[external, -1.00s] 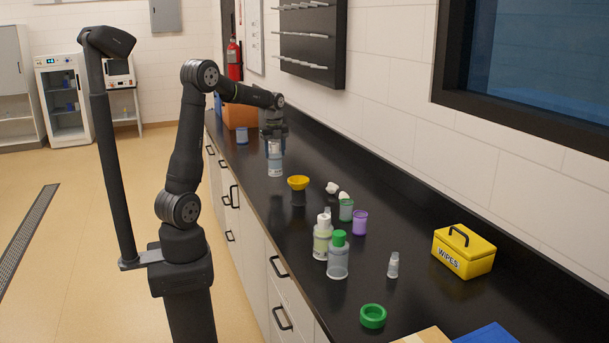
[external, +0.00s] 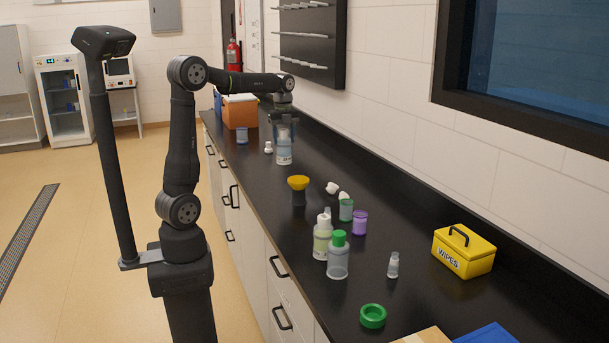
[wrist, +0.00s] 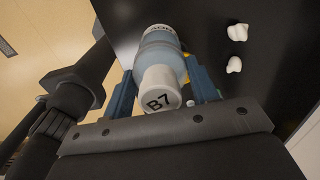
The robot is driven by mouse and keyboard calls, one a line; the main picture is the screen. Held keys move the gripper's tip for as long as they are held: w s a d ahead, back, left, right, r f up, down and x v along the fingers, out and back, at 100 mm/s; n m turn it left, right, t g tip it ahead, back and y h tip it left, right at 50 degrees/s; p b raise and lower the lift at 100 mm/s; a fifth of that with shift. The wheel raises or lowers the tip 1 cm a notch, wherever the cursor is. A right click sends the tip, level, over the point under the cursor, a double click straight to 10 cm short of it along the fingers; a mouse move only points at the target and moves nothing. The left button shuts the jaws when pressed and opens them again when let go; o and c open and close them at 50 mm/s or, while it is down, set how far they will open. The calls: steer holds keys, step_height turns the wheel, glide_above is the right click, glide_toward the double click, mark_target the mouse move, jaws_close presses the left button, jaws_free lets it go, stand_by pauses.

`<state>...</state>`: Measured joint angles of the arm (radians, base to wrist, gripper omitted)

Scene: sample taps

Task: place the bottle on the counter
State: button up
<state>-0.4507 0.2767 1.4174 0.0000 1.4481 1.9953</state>
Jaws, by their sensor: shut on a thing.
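A clear bottle with blue-grey contents and a white label (external: 284,152) hangs upright below my gripper (external: 285,130) in the external view. In the wrist view the bottle (wrist: 165,55) shows its white cap marked B7, between the two blue fingers of my gripper (wrist: 163,80). My gripper is shut on the bottle. The black counter (external: 245,180) lies below it. I cannot tell whether the bottle's base touches the counter or is slightly above it.
A yellow funnel on a dark holder (external: 298,184) stands nearer the camera. A small white item (external: 268,147) and a blue cup (external: 242,137) are left of the bottle. An orange box (external: 240,112) stands behind. White lumps (external: 332,188) lie to the right.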

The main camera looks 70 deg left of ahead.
steer(key=r, duration=0.1)
steer(key=d+r, duration=0.1)
steer(key=shift+w+r, duration=0.3)
steer(key=shift+r, duration=0.05)
steer(key=w+d+m, duration=0.3)
steer(key=d, duration=1.4)
steer(key=w+d+m, duration=0.3)
steer(key=d+m, duration=0.1)
steer(key=d, duration=1.3)
steer(key=s+d+m, duration=0.2)
steer(key=s+d, duration=0.5)
steer(key=d, duration=0.4)
steer(key=s+d+m, duration=0.2)
steer(key=s+d, duration=0.5)
steer(key=d, duration=0.4)
steer(key=s+d+m, duration=0.3)
steer(key=s+d, duration=0.4)
steer(key=d, duration=0.4)
steer(key=w+a+f, duration=0.2)
steer(key=w+f, duration=0.9)
steer(key=f, duration=0.5)
